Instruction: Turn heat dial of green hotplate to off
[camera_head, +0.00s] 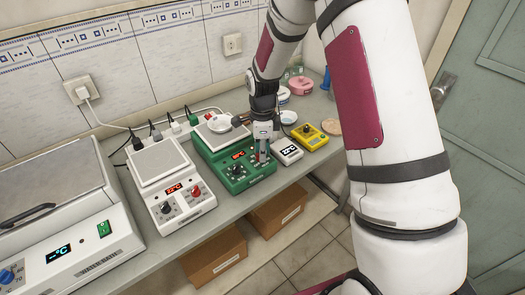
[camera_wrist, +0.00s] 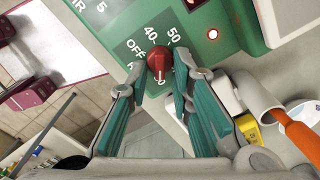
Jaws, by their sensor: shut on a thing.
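The green hotplate (camera_head: 236,172) stands on the bench with a lit red display (camera_head: 238,155) on its front panel. Its red heat dial (camera_wrist: 159,62) shows in the wrist view, with OFF, 40 and 50 printed around its upper side. My gripper (camera_wrist: 160,75) is shut on this dial, with one teal-padded finger on each side. In the head view my gripper (camera_head: 262,158) reaches down at the right part of the panel and hides the dial. I cannot tell which mark the dial points to.
A white hotplate (camera_head: 180,195) stands left of the green one. A small white device (camera_head: 286,151) and a yellow device (camera_head: 308,137) stand close on the right. A white dish (camera_head: 220,124) sits on the green hotplate. Cardboard boxes (camera_head: 215,257) lie below the bench.

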